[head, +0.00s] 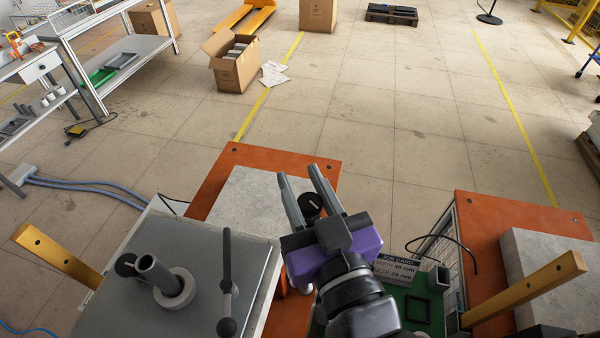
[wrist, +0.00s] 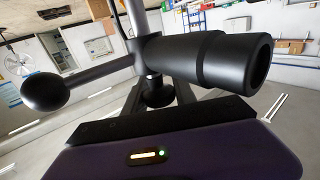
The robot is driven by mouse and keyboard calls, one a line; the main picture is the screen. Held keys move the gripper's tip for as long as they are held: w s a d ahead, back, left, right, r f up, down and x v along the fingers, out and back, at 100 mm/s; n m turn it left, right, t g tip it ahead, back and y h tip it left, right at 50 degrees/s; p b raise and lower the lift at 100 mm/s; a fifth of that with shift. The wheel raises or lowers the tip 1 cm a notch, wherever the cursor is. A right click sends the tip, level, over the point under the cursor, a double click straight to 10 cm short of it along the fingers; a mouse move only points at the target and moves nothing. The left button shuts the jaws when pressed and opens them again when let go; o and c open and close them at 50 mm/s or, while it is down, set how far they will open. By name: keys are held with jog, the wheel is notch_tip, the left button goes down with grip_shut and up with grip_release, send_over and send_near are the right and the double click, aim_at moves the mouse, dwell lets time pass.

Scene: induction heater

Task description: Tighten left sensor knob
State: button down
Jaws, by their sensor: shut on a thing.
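My gripper (head: 305,180) points away from me over the grey slab on the orange stand. Its two grey fingers are shut on a black round knob (head: 311,205) with a white mark. In the wrist view, a dark knob (wrist: 157,92) shows between the fingers, partly hidden by a black cylinder in front. I cannot tell whether this is the left sensor knob. Another black round knob (head: 126,264) is at the left edge of the grey heater box (head: 195,240), apart from my gripper.
A black lever (head: 228,262) with ball ends stands left of my gripper. A black ball (wrist: 45,92) and a black cylinder (wrist: 225,62) sit close to the wrist camera. A grey post with a ring (head: 172,286) is on the heater box. A job card (head: 402,267) lies to the right.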

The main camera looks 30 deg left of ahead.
aim_at(313, 212)
jog(key=shift+m+t+h+p, duration=0.35)
jog(key=shift+m+t+h, duration=0.05)
jog(key=shift+t, duration=0.1)
jog(key=c, duration=1.1)
grip_release()
jog(key=shift+o, duration=0.2)
jog(key=shift+d, duration=0.15)
jog(key=shift+s+d+f, duration=0.1)
jog(key=shift+s+d, duration=0.15)
jog(key=shift+b+v, duration=0.45)
jog(key=shift+v, duration=3)
